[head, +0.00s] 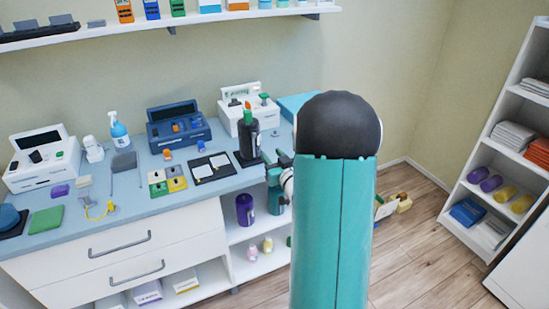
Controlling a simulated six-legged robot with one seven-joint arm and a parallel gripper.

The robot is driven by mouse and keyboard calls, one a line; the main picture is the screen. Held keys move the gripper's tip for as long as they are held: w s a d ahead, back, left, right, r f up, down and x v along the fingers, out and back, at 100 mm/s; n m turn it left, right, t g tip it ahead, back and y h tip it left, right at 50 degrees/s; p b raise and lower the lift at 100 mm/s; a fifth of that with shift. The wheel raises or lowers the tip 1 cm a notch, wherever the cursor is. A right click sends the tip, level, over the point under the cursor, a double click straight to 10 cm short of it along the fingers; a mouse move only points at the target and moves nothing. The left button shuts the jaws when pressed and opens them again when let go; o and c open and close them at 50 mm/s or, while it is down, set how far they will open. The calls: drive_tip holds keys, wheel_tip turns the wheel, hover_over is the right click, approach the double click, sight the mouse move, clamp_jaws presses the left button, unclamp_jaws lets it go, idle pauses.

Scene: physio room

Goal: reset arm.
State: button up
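My arm's teal link with its black rounded end stands upright in the head view, right of centre, and blocks what is behind it. A smaller teal and pale grey part, which looks like more of my arm, shows just left of it by the counter's right end. The fingers of my gripper cannot be seen, so I cannot tell what they hold.
A blue-topped counter (133,197) with white drawers runs along the left. It carries boxes, a spray bottle (119,132) and a black bottle-like item (249,137). A white shelf unit (487,217) stands right. Wooden floor (412,255) between them is mostly clear.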

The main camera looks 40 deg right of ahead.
drive_tip(key=shift+s, duration=0.25)
drive_tip(key=shift+w+a, duration=0.1)
drive_tip(key=shift+a, duration=0.05)
idle(0.4)
drive_tip(key=s+a+r+g+y, duration=0.1)
drive_tip(key=s+a+r+g, duration=0.15)
drive_tip(key=a+r, duration=0.4)
drive_tip(key=s+a+r+g, duration=0.1)
drive_tip(key=a+r+g, duration=0.2)
drive_tip(key=a, duration=0.7)
drive_tip(key=s+a+n+g+y, duration=0.3)
drive_tip(key=s+a+g, duration=0.3)
drive_tip(key=s+a, duration=1.2)
drive_tip(key=shift+s+r+y, duration=0.35)
drive_tip(key=shift+s+y, duration=0.15)
drive_tip(key=shift+s, duration=0.45)
drive_tip(key=shift+d, duration=0.1)
